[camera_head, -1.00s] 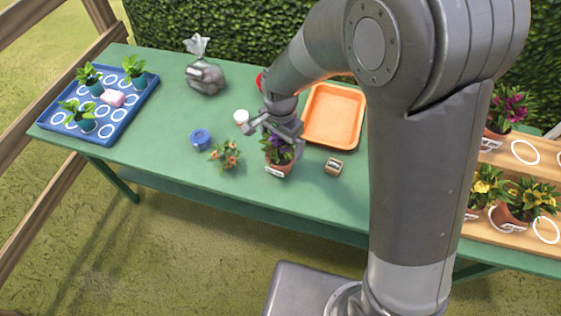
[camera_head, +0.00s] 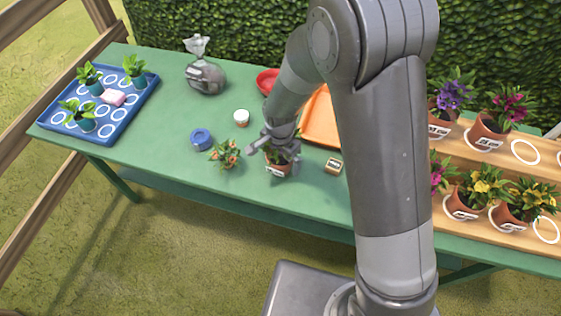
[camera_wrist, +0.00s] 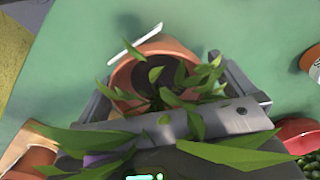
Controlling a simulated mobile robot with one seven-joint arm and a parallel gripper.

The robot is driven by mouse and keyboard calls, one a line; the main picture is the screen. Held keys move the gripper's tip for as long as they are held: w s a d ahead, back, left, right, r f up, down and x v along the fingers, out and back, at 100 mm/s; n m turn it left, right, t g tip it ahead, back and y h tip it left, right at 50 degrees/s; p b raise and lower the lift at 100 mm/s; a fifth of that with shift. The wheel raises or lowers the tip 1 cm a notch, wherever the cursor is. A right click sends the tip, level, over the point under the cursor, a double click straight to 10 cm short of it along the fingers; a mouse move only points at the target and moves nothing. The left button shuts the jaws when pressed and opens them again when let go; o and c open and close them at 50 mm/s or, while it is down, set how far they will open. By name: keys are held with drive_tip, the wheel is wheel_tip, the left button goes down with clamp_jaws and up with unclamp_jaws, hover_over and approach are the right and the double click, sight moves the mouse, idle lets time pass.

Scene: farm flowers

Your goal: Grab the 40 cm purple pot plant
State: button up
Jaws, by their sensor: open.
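A purple-flowered plant in a terracotta pot (camera_head: 279,168) with a white label stands upright on the green table. My gripper (camera_head: 281,148) is directly over it and hides most of its leaves and flowers. In the wrist view the pot (camera_wrist: 184,48) lies between the two open fingers of my gripper (camera_wrist: 170,78). Green leaves cross the fingers and palm, so contact with the pot cannot be told. A second purple-flowered pot plant (camera_head: 453,95) stands on the wooden stand at right, partly behind my arm.
A small orange-flowered plant (camera_head: 225,154) and a blue jar (camera_head: 201,139) are left of my gripper. A small labelled block (camera_head: 333,165) is close right. An orange tray (camera_head: 320,122) and red bowl (camera_head: 266,80) lie behind. Magenta and yellow plants (camera_head: 474,190) fill the stand (camera_head: 475,225).

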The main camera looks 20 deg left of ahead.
drive_tip(key=shift+c, duration=0.4)
drive_tip(key=c, duration=1.2)
drive_tip(key=shift+r, duration=0.15)
